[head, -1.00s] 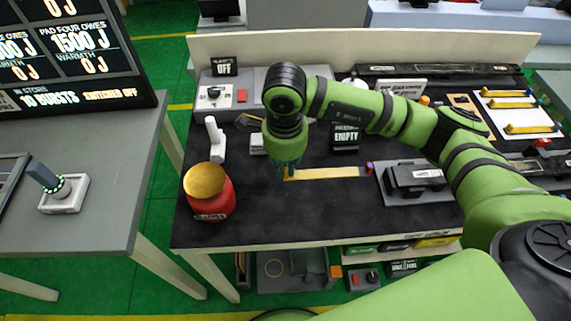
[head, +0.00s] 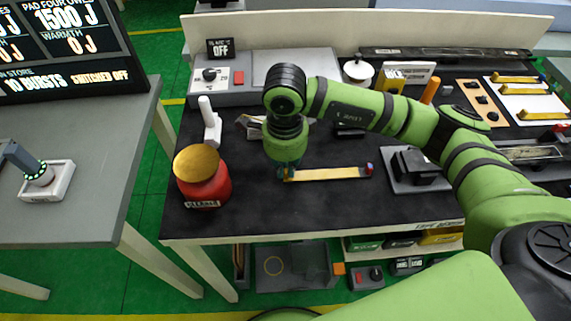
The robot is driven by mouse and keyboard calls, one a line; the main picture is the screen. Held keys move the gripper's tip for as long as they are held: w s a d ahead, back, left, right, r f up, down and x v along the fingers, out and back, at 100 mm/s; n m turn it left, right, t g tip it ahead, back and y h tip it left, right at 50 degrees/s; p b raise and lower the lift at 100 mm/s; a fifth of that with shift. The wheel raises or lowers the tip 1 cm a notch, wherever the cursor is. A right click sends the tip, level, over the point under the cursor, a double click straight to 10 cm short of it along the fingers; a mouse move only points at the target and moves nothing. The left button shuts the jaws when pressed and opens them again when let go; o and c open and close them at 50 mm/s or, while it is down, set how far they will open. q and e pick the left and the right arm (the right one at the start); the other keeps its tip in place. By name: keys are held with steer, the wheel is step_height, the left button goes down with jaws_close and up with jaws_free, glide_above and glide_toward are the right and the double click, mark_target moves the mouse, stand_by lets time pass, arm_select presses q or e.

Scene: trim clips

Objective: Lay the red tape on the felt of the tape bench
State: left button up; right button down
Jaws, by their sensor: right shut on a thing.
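My right gripper (head: 287,173) comes down over the black top of the tape bench (head: 270,215). It is shut on the left end of a long yellow strip with a red end piece (head: 369,168), which looks like the red tape (head: 328,174). The strip lies roughly level, pointing right, over the dark surface. I cannot tell whether it touches the surface. The dark top looks like the felt. My left gripper is not in view.
A red jar with a gold lid (head: 203,185) stands left of the gripper. A grey block with a black device (head: 415,170) sits just right of the strip. A white tray (head: 505,105) with several yellow strips is at the back right. The front middle of the bench is clear.

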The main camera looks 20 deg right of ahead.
steer(key=c, duration=1.2)
jaws_free()
steer(key=shift+r, duration=0.1)
step_height(320, 180, up, 12)
steer(key=shift+s+f, duration=0.1)
